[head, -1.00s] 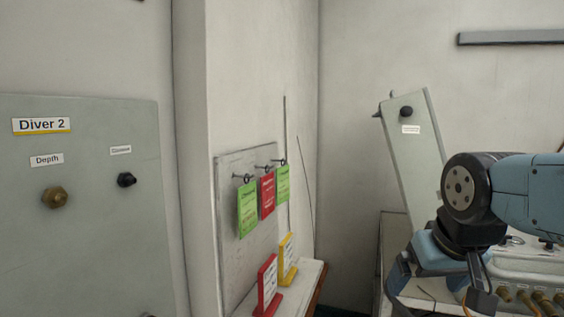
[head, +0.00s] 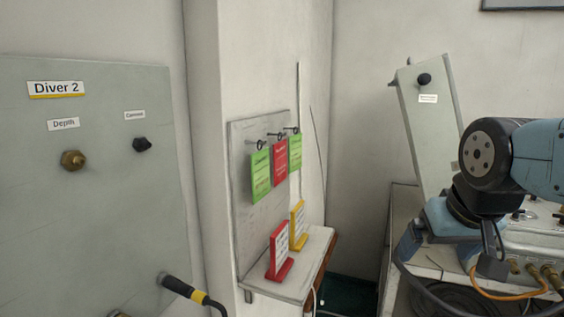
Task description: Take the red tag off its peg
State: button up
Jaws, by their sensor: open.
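The red tag (head: 280,163) hangs on the middle peg (head: 279,136) of a grey board on the wall, left of centre. A green tag (head: 260,176) hangs on the nearer peg to its left, and another green tag (head: 295,153) hangs on the farther peg to its right. The red tag's edges sit close to both. My gripper (head: 450,258) is at the right, pointing down, with its jaws apart and nothing seen between them. It is well to the right of the red tag and apart from it.
Below the tags, a shelf (head: 318,250) holds a red stand (head: 280,252) and a yellow stand (head: 298,226). The Diver 2 panel (head: 110,210) fills the left. A bench with fittings (head: 540,265) and an upright grey panel (head: 432,125) are at the right.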

aim_at(280, 149)
jog(key=u, duration=1.05)
jog(key=k, duration=1.15)
jog(key=z, duration=1.05)
jog(key=i, duration=1)
jog(key=u, duration=0.1)
